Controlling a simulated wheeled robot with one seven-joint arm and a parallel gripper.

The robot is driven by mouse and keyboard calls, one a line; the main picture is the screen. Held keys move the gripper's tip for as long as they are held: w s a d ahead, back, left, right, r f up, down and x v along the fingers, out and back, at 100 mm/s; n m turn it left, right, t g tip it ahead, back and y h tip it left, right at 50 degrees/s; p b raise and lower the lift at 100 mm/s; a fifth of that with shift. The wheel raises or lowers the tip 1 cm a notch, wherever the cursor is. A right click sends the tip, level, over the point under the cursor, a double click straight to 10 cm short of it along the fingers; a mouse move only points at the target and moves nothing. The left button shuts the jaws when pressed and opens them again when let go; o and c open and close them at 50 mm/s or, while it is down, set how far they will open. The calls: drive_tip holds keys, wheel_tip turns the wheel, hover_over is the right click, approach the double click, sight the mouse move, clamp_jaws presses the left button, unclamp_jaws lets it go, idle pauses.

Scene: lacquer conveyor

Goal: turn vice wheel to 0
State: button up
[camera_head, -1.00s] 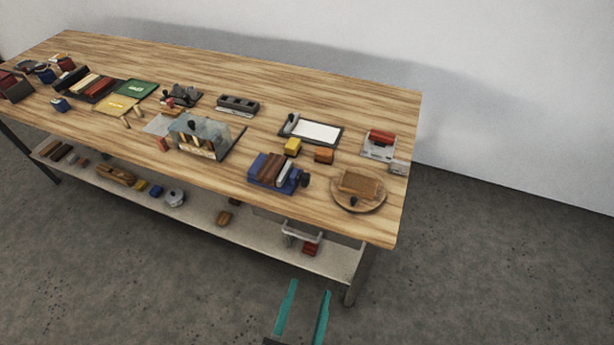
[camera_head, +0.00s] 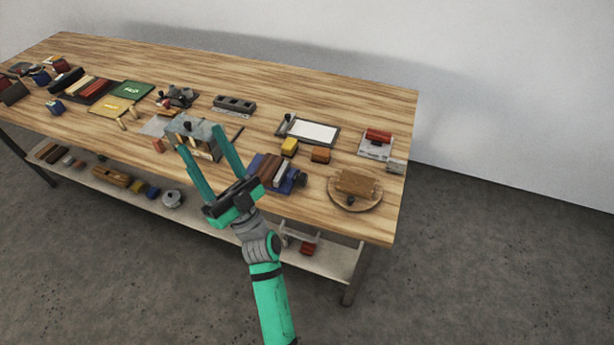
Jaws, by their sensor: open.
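The vice (camera_head: 267,170) is the blue block with brown and pale bars, standing near the front edge of the wooden bench. Its dark wheel (camera_head: 301,180) is on its right side. My gripper (camera_head: 199,139) is open and empty, its two teal fingers spread and pointing up and left. It is to the left of the vice, in front of the grey glass-sided box (camera_head: 205,131). I cannot read any number on the wheel.
A round board with a brown block (camera_head: 356,182) is right of the vice. A yellow block (camera_head: 289,146) and an orange-brown block (camera_head: 320,155) lie behind it. The bench (camera_head: 340,96) is clear towards the back. A lower shelf (camera_head: 328,261) holds several items.

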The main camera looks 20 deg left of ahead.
drive_tip(key=s+a+r+n+g+y, duration=0.1)
drive_tip(key=a+n+g, duration=0.2)
drive_tip(key=n+g, duration=0.35)
drive_tip(key=a+r+n+g+y, duration=0.1)
drive_tip(key=a+n+g+y, duration=0.2)
drive_tip(key=g, duration=0.7)
drive_tip(key=m+h, duration=0.2)
drive_tip(key=h, duration=2.3)
approach(306, 178)
drive_tip(key=x, duration=0.9)
drive_tip(key=shift+f, duration=0.1)
